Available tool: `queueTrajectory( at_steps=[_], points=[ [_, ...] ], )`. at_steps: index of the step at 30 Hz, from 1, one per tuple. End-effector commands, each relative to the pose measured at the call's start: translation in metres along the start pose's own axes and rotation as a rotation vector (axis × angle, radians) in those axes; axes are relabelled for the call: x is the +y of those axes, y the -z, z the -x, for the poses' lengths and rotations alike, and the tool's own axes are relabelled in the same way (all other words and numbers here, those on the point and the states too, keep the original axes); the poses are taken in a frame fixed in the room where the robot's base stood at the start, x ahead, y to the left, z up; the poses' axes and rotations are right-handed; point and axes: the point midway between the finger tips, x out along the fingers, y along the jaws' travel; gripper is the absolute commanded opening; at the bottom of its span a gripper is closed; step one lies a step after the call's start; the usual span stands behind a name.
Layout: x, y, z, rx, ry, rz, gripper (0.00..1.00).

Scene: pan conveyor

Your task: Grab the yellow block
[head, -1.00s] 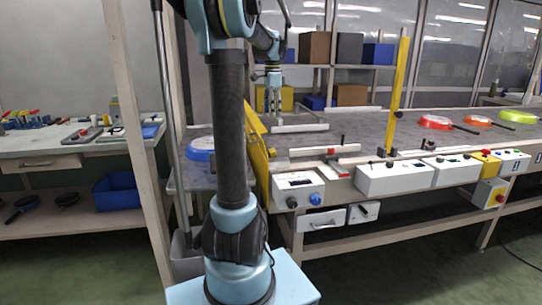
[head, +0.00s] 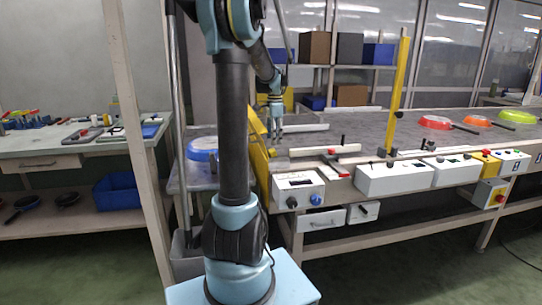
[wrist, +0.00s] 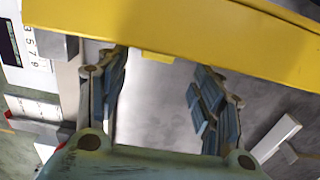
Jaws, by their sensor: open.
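My gripper (head: 275,137) hangs over the left end of the conveyor, pointing down, with its fingers apart. In the wrist view its two fingers (wrist: 160,95) are open with nothing held between them. A large yellow piece (wrist: 190,35) crosses the top of the wrist view, beyond the fingers; it looks like the upright yellow panel (head: 257,150) at the conveyor's left end. A yellow block (head: 288,100) on the rear shelf is partly hidden behind my arm. I cannot tell which yellow thing is the named block.
White control boxes (head: 395,178) line the conveyor's front. Red (head: 435,121), orange (head: 477,121) and green pans lie to the right. A blue pan (head: 202,143) is left of the panel. White rails (head: 325,150) lie near my gripper.

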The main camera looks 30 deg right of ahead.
Motion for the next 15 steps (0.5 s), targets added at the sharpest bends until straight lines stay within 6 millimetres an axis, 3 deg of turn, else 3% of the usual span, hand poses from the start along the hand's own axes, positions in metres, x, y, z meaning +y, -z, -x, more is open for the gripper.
queueTrajectory(
  at_steps=[15],
  points=[
    [0.002,0.003,-0.050,0.000,0.000,0.000,0.61]
  ],
)
